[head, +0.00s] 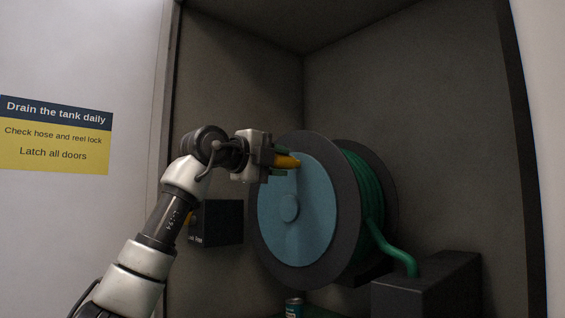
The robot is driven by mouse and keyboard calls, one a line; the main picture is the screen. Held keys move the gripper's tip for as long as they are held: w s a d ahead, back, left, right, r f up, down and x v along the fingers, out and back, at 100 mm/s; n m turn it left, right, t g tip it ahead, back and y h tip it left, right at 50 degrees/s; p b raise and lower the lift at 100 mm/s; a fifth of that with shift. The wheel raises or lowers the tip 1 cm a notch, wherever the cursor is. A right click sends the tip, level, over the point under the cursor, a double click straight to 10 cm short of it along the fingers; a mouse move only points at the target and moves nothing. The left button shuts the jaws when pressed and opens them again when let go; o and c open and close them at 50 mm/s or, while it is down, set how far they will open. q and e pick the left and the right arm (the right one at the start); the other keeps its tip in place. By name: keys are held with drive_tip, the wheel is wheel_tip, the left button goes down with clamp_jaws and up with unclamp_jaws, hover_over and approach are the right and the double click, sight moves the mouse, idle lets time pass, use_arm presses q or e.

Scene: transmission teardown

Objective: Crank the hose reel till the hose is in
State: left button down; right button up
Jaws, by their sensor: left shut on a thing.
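The hose reel (300,229) stands in a grey recess, with a blue disc face inside a dark rim. The green hose (366,190) is wound on its drum. One length of hose (398,256) runs from the reel's right side to a dark box. The crank arm (297,185) slopes down toward the hub (289,208). My right gripper does not show.
The dark box (425,288) stands at the lower right. A smaller dark box (217,223) is on the left wall behind my arm. A sign (54,134) is on the white panel at left.

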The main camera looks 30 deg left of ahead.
use_arm(q)
drive_tip(key=shift+w+a+n, duration=0.1)
drive_tip(key=shift+a+n, duration=0.15)
drive_tip(key=shift+n, duration=0.05)
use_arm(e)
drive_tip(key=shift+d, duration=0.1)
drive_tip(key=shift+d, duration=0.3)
use_arm(q)
drive_tip(key=c, duration=0.7)
unclamp_jaws()
drive_tip(key=shift+a, duration=0.1)
drive_tip(key=shift+c, duration=0.2)
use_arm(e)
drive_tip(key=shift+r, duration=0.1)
use_arm(q)
drive_tip(key=shift+s, duration=0.3)
drive_tip(key=b+v, duration=0.4)
drive_tip(key=v, duration=0.6)
drive_tip(key=shift+a+b, duration=0.2)
drive_tip(key=shift+b, duration=0.2)
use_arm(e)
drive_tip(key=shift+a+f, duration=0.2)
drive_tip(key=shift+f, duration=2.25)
use_arm(q)
drive_tip(key=shift+s+r, duration=0.1)
